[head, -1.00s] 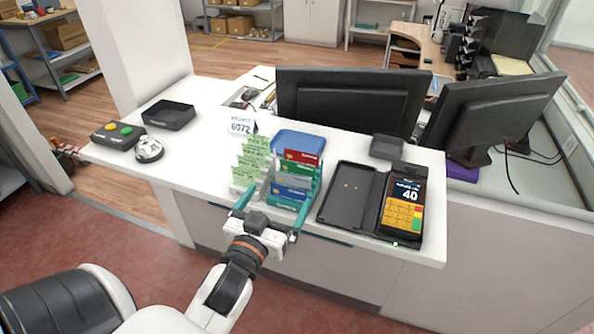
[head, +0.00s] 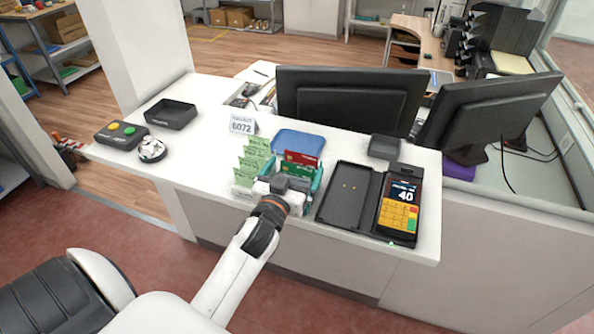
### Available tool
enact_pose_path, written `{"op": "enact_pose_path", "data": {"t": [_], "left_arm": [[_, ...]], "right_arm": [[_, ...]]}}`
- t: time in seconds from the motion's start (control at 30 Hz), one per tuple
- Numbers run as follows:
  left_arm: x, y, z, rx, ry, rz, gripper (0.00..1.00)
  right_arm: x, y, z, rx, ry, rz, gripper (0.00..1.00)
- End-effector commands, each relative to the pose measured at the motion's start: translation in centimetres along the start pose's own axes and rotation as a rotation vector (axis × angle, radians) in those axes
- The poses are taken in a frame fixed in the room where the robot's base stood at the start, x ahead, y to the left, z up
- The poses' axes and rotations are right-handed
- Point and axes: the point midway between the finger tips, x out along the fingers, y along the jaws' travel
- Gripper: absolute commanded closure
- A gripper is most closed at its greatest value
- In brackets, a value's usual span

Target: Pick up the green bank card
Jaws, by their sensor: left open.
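A green bank card (head: 297,169) stands in the card rack on the white counter, just in front of a red card (head: 301,158). Only its upper part shows; my gripper covers the front of the rack. My left gripper (head: 292,174) is open, reaching over the rack, with one teal finger to each side of the cards. I cannot tell whether the fingers touch the green card. The blue cards at the front are mostly hidden behind my gripper. My right gripper is out of view.
Green paper slips (head: 252,163) stand just left of the rack. A black case (head: 347,196) and a card terminal (head: 399,205) lie to the right. A blue tray (head: 298,141) lies behind, before the monitors (head: 350,98). The counter's left part has bare room.

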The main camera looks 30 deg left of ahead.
Motion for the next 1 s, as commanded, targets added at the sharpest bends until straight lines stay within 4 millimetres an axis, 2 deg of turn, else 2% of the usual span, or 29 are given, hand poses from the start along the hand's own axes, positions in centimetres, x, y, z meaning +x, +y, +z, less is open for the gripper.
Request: {"op": "enact_pose_path", "data": {"t": [0.07, 0.3, 0.4, 0.8, 0.87, 1.0], "left_arm": [[0.0, 0.0, 0.0, 0.000, 0.000, 0.000, 0.03], [0.0, 0.0, 0.0, 0.000, 0.000, 0.000, 0.43], [0.0, 0.0, 0.0, 0.000, 0.001, 0.000, 0.55], [0.0, 0.0, 0.2, 0.000, 0.000, 0.000, 0.57], [0.0, 0.0, 0.8, 0.001, -0.002, 0.001, 0.57], [0.0, 0.0, 3.3, 0.002, -0.007, -0.002, 0.57]], "right_arm": [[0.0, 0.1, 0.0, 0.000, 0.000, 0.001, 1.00], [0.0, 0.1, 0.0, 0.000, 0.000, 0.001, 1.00], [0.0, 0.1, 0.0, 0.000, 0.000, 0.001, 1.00], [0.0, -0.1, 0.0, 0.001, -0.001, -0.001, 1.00], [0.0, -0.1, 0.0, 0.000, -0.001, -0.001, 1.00], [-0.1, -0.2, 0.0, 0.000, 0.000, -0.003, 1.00]]}}
